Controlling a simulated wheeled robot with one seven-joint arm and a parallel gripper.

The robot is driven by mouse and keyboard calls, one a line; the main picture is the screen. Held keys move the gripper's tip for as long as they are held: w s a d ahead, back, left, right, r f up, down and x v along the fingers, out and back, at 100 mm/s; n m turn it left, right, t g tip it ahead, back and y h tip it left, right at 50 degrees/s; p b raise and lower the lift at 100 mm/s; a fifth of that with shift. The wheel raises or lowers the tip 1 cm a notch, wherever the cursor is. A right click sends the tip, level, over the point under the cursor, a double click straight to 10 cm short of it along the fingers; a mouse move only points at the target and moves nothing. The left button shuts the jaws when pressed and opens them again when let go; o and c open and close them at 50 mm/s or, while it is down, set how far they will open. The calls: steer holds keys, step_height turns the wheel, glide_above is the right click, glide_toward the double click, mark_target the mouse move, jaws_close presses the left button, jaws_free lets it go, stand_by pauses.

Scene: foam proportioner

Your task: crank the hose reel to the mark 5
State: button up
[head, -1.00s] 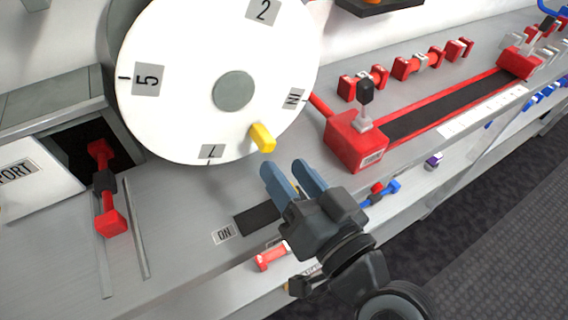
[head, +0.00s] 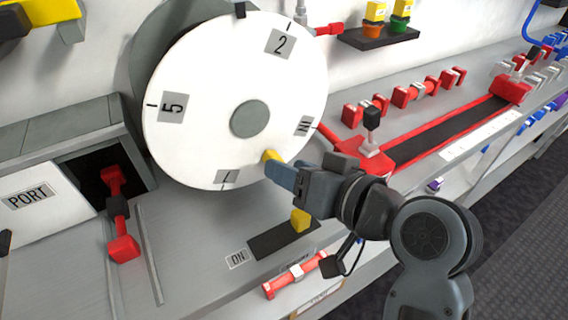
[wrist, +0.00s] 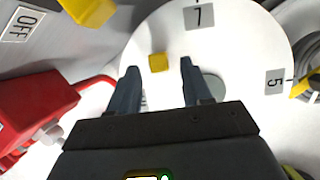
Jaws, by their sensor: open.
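The hose reel is a large white disc (head: 205,90) with a grey hub and tags 2, 5, 7 and one reading like IN. The mark 5 (head: 172,107) is on its left side. The yellow crank knob (head: 271,156) sits at the lower right rim, between the 7 and the IN-like tag.
A yellow switch (head: 300,220) on a dark slot marked ON lies below my gripper. A red lever box (head: 372,155) with a black-topped handle is close on the right. A red handle (head: 117,205) stands at left beside the PORT panel (head: 30,195).

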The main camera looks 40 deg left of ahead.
steer(key=shift+x, duration=1.15)
jaws_close()
